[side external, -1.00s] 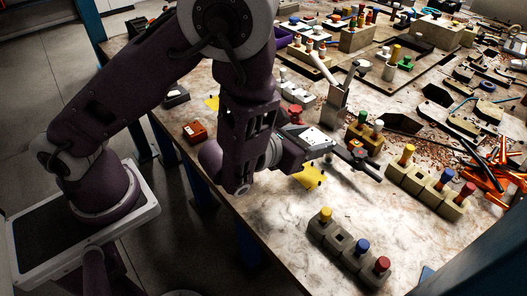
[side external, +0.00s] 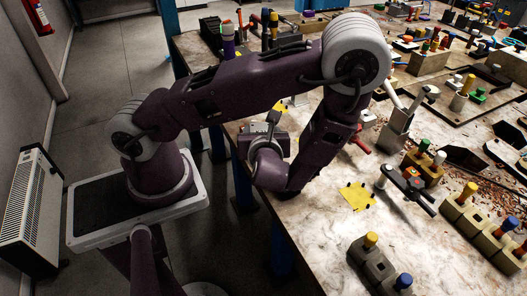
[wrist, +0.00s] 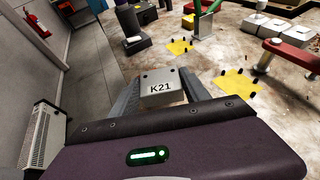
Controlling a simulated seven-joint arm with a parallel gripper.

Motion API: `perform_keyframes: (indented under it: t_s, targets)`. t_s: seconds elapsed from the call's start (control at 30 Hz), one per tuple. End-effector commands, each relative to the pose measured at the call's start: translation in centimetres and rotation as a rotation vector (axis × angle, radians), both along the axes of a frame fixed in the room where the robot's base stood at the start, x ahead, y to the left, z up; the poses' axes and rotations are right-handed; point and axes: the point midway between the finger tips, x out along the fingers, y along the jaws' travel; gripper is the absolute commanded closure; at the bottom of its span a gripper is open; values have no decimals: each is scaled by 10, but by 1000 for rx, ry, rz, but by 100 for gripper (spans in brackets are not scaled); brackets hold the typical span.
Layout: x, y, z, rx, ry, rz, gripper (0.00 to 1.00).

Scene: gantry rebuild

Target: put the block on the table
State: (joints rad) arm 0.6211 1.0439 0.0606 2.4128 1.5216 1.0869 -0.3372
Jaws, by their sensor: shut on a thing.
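In the wrist view, my gripper (wrist: 160,90) is shut on a light grey block (wrist: 162,86) marked K21, with one finger on each side of it. The block is in the air near the edge of the table (wrist: 215,62), and grey floor shows to its left. Its height above the table is hard to tell. In the side external view, my forearm and wrist are over the left edge of the table (side external: 320,225). The block and the fingertips cannot be made out there.
A yellow pad with black pegs (side external: 358,196) lies on the table. A grey holder (side external: 395,130) and a grey peg block (side external: 372,264) stand nearby. A white heater (side external: 28,205) stands on the floor at left. Bare tabletop lies around the yellow pad.

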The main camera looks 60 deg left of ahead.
Motion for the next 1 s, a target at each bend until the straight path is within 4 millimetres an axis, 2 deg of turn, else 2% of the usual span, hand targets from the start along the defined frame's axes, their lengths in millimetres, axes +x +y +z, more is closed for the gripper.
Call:
perform_keyframes:
  t_s: [0.2, 0.3, 0.67, 0.7, 0.77, 0.8, 1.0]
  targets:
    - [0, 0, -42, 3, 3, -3, 98]
    - [0, 0, -54, 1, 1, -3, 98]
    - [1, 0, -58, 1, -1, -3, 98]
    - [1, 0, -58, -1, -1, -4, 38]
    - [1, 0, -58, 0, -1, -4, 26]
    - [1, 0, -58, 0, -1, -4, 24]
    - [1, 0, -58, 0, -1, -4, 24]
